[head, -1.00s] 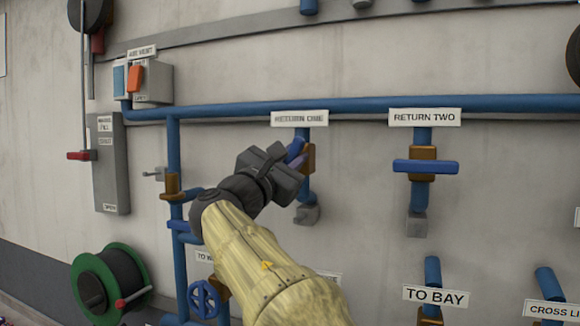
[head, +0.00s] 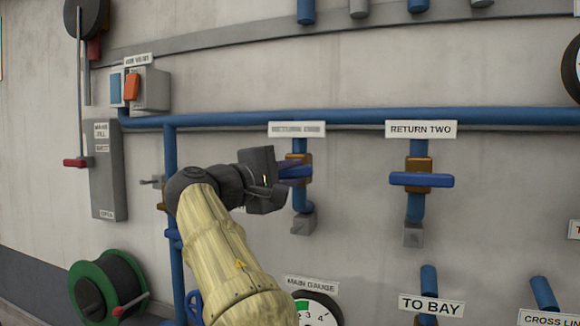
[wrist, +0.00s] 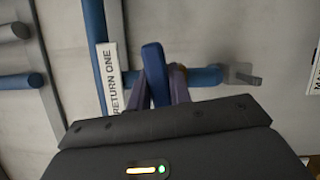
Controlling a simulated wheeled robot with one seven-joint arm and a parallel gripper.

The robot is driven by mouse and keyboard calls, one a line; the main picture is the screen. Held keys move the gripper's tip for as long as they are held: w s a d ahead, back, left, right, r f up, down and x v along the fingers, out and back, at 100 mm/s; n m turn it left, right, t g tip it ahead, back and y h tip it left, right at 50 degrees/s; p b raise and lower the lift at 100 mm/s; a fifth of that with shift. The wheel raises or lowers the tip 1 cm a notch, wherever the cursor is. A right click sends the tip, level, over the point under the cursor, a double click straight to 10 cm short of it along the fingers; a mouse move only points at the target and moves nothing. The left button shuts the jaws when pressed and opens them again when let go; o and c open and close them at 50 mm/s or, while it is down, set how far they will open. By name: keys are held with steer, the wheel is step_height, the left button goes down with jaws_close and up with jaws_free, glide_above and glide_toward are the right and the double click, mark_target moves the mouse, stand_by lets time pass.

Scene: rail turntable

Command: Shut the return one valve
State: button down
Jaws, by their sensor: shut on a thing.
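The return one valve is a brass body (head: 303,159) on a short blue pipe under the RETURN ONE label (head: 297,129). Its blue lever (head: 295,171) lies about crosswise to that pipe in the head view. My gripper (head: 290,172) comes from the left and is shut on the lever. In the wrist view the blue lever (wrist: 155,75) sits between the two purple-grey fingers, with the label (wrist: 108,78) to its left. The gripper hides part of the lever and some of the valve.
The RETURN TWO valve, with a crosswise blue lever (head: 422,180), is to the right, with bare wall between. A horizontal blue pipe (head: 350,117) runs above. A grey switch box (head: 150,89) and a green reel (head: 85,290) are at left. A gauge (head: 318,312) is below.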

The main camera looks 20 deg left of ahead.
steer(key=shift+f+m+g+p, duration=0.15)
steer(key=shift+m+g+p, duration=0.15)
steer(key=shift+m, duration=0.7)
steer(key=c, duration=1.3)
jaws_free()
steer(key=b+v, duration=0.1)
steer(key=v, duration=1.6)
steer(key=shift+s, duration=0.2)
steer(key=shift+w, duration=0.1)
